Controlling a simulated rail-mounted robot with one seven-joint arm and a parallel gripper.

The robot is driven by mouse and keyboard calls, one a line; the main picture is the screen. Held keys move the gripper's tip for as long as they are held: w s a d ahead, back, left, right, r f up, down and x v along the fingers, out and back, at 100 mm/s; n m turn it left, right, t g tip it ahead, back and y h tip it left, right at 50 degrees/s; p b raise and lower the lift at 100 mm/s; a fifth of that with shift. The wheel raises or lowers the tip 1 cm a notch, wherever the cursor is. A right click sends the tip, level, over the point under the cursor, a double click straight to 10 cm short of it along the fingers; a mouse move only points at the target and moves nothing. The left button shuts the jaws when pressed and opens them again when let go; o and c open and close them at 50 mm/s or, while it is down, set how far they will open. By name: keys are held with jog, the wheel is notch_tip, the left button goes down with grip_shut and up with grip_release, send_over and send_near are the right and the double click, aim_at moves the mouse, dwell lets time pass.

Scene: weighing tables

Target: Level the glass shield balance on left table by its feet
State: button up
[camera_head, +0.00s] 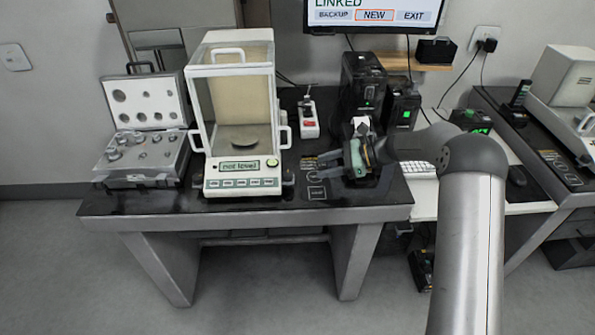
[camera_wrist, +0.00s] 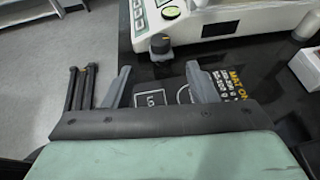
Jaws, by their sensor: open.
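The glass shield balance (camera_head: 240,182) stands on the dark top of the left table (camera_head: 128,203). Its display (camera_head: 240,165) reads "not level". A dark round foot (camera_head: 288,178) shows at its front right corner. In the wrist view this foot (camera_wrist: 160,44) is a dark knob beside the white base, beyond the fingers. My gripper (camera_head: 326,164) is open and empty, to the right of the balance and apart from it. In the wrist view its fingers (camera_wrist: 158,88) are spread above printed mat labels. The rear feet are hidden.
An open case of weights (camera_head: 145,150) stands left of the balance. Black devices (camera_head: 362,88) stand behind my gripper. A monitor (camera_head: 374,14) hangs above. Little free room lies around my gripper.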

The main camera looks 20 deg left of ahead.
aim_at(288, 175)
jog(key=p+x, duration=0.1)
jog(key=x, duration=0.8)
jog(key=shift+s+a+f, duration=0.1)
jog(key=shift+a+f, duration=0.1)
jog(key=shift+a, duration=0.1)
jog(key=shift+c, duration=0.3)
jog(key=c, duration=0.9)
